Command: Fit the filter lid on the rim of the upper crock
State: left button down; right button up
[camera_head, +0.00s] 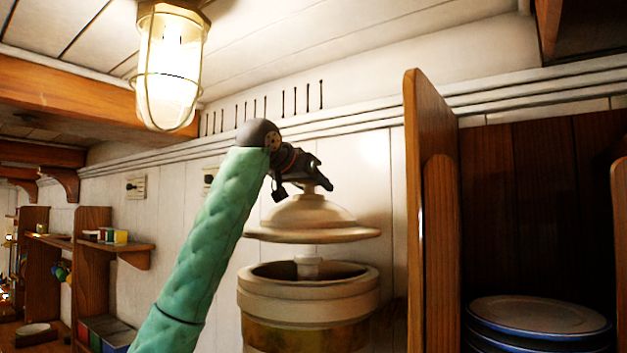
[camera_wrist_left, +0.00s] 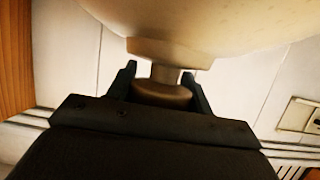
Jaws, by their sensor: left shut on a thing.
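The filter lid (camera_head: 308,219) is a cream dome with a wide brim and a knob on top. My left gripper (camera_head: 316,183) is shut on the lid's knob, and the lid hangs above the upper crock (camera_head: 308,306), apart from it, with a gap between brim and rim. The crock is cream, open at the top, with a pale post standing inside. In the left wrist view the gripper's fingers (camera_wrist_left: 164,84) are on both sides of the brown knob, with the lid's pale body (camera_wrist_left: 200,22) beyond. My right gripper is not in view.
A wooden cupboard side (camera_head: 430,210) stands close to the right of the crock. Stacked blue-rimmed plates (camera_head: 538,318) sit in the cupboard. A caged lamp (camera_head: 170,70) hangs at upper left. A white panelled wall is behind, and shelves (camera_head: 92,240) are at far left.

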pick_arm(q)
jog(key=shift+w+f, duration=0.2)
jog(key=shift+f, duration=0.45)
jog(key=shift+s+f, duration=0.25)
jog(key=shift+f, duration=0.45)
notch_tip(320, 180, down, 2)
jog(key=shift+b, duration=0.55)
jog(key=shift+f+b, duration=0.3)
jog(key=shift+f, duration=0.4)
jog(key=shift+s, duration=0.1)
jog(key=shift+f+b, duration=0.35)
jog(key=shift+f, duration=0.1)
jog(key=shift+f, duration=0.45)
